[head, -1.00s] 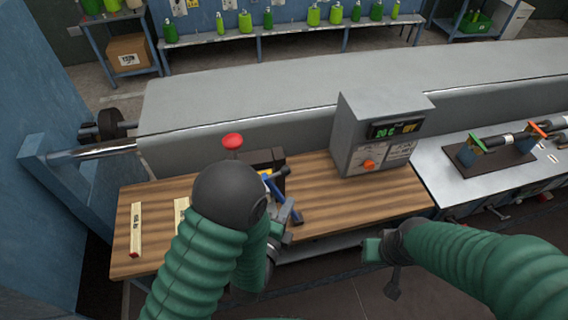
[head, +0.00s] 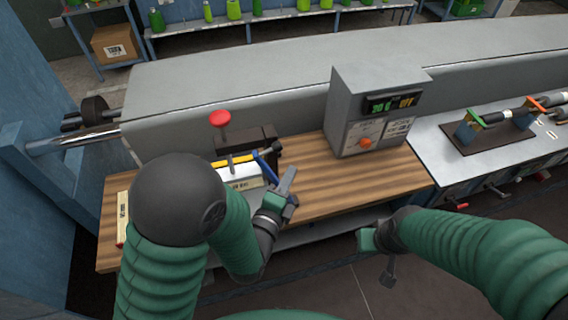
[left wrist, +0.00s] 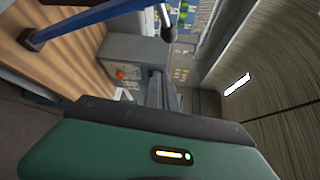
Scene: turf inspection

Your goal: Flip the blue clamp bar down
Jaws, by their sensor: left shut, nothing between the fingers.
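The blue clamp bar (head: 266,168) is at the right end of a clamp on the wooden bench, slanting toward me beside a yellow strip (head: 236,160) and a white labelled block (head: 238,177).
A red knob (head: 220,118) stands behind the clamp. A grey control box (head: 365,110) stands to the right on the bench (head: 320,190). A pale labelled stick (head: 122,220) lies at the left, partly hidden by my left arm. Bare wood lies between clamp and box.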

